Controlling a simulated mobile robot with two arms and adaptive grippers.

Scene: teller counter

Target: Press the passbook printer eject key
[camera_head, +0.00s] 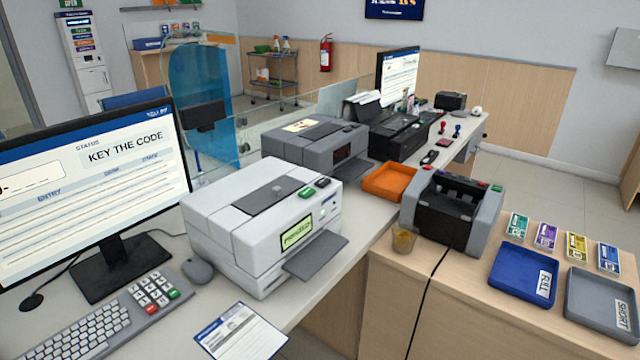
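A white printer (265,225) stands on the counter in the middle of the head view, with a dark panel (268,196) on its top. A green key (322,182) and a dark key (307,192) sit at its top right edge. Its front has a lit green display (297,234) with blurred text, and a grey tray (316,257) sticks out below. I cannot read any label on the keys. Neither of my grippers is in view.
A monitor (90,185) reading "KEY THE CODE", a keyboard (85,325), a mouse (198,270) and a printed sheet (240,332) lie left and in front. A grey printer (315,145) stands behind. An orange tray (388,183) and a dark counting machine (452,210) are to the right.

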